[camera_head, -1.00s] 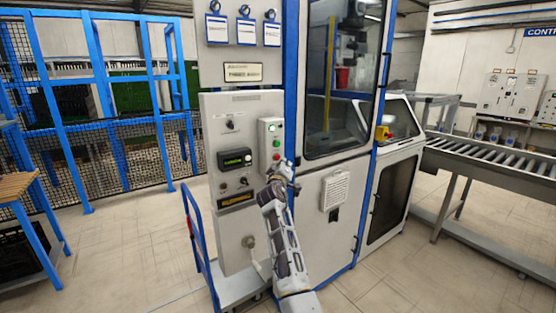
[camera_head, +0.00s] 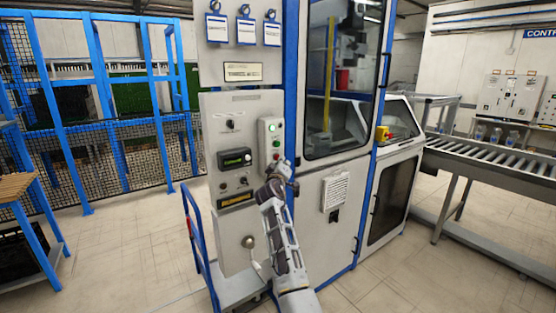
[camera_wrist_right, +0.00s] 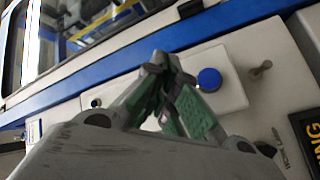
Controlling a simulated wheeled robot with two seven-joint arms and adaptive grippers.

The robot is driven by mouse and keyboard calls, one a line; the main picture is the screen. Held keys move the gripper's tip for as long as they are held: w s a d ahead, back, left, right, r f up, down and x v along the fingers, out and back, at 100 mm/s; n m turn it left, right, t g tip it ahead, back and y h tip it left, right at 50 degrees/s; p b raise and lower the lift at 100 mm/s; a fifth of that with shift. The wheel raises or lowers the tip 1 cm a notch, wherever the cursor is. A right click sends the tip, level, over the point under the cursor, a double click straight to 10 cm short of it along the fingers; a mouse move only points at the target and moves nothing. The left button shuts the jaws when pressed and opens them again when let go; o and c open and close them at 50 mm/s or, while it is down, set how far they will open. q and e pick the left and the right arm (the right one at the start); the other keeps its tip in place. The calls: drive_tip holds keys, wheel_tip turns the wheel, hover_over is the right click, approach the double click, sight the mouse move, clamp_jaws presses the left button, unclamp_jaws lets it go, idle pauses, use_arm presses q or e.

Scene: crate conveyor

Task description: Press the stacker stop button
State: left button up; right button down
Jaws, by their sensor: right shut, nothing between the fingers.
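A pale button box (camera_head: 264,150) is mounted on the right part of the grey control panel (camera_head: 215,115). It carries green buttons and a red button (camera_head: 277,157) below them; no label on it is readable. My right gripper (camera_head: 279,167) is shut and empty, just below the red button in the picture and in front of the box's lower end. In the right wrist view, the shut green-padded fingers (camera_wrist_right: 168,80) cover the middle of the box (camera_wrist_right: 225,90). A blue button (camera_wrist_right: 209,79) shows beside them; the red button is hidden there. I cannot tell whether the fingertips touch anything. My left gripper is out of view.
A blue-handled cart (camera_head: 196,250) is at lower left.

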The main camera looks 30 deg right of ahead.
drive_tip(key=shift+w+b, duration=0.45)
idle(0.9)
drive_tip(key=shift+s, duration=0.2)
drive_tip(key=shift+s+p, duration=0.5)
drive_tip(key=shift+s, duration=0.1)
drive_tip(key=shift+s, duration=0.1)
idle(0.4)
drive_tip(key=shift+s+d+p, duration=0.2)
drive_tip(key=shift+s+p, duration=1)
drive_tip(key=shift+s, duration=1.25)
drive_tip(key=shift+w, duration=0.1)
